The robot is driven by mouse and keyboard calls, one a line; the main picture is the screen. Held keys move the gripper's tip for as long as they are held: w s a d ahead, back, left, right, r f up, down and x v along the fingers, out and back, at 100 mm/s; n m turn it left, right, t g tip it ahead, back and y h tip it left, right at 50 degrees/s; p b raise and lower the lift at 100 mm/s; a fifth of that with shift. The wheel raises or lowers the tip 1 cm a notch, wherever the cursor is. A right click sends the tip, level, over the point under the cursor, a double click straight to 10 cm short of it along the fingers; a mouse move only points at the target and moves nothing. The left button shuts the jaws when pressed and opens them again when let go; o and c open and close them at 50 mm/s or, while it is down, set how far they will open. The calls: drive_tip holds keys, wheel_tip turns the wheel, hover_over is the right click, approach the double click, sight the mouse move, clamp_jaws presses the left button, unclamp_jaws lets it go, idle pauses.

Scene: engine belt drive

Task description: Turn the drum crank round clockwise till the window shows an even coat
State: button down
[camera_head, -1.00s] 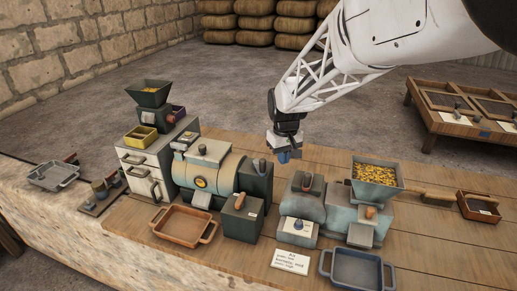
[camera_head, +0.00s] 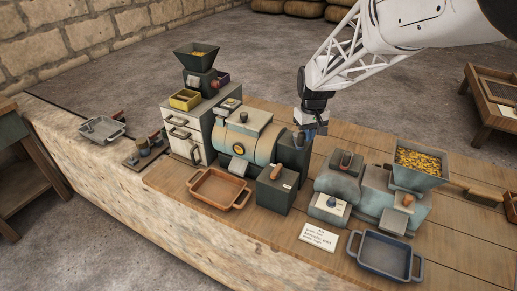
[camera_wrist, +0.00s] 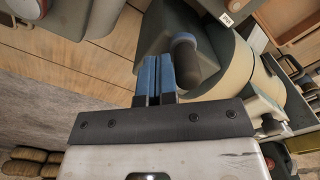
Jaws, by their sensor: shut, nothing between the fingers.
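The drum (camera_head: 248,143) is a cream cylinder lying in a dark housing, with a small round orange window (camera_head: 238,150) on its front. I cannot make out how even the coat is. The dark crank handle (camera_head: 299,139) stands at the drum's right end; it also shows in the wrist view (camera_wrist: 186,55) as a rounded black grip. My gripper (camera_head: 312,132) has blue fingers and hangs just beside the handle. In the wrist view my gripper (camera_wrist: 155,72) is shut and empty, its fingers right next to the handle; I cannot tell if they touch it.
A dark box with an orange lever (camera_head: 275,173) stands in front of the crank. A grey-green machine with a hopper (camera_head: 418,170) is to the right. An orange tray (camera_head: 219,188) and a blue tray (camera_head: 385,256) lie in front. Bare planks show behind the machines.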

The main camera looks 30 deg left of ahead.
drive_tip(key=shift+s+a, duration=0.9)
drive_tip(key=shift+a, duration=0.1)
drive_tip(key=a, duration=0.4)
drive_tip(key=w+a, duration=0.1)
drive_tip(key=a, duration=0.1)
drive_tip(key=shift+a, duration=0.25)
drive_tip(key=w, duration=0.1)
drive_tip(key=w+a, duration=0.1)
drive_tip(key=w, duration=0.2)
drive_tip(key=shift+a, duration=0.25)
drive_tip(key=w, duration=0.1)
drive_tip(key=w+d, duration=0.1)
drive_tip(key=w, duration=0.1)
drive_tip(key=shift+w, duration=0.1)
drive_tip(key=w+d, duration=0.2)
drive_tip(key=d, duration=0.3)
wheel_tip(320, 180, up, 8)
drive_tip(key=shift+a, duration=0.2)
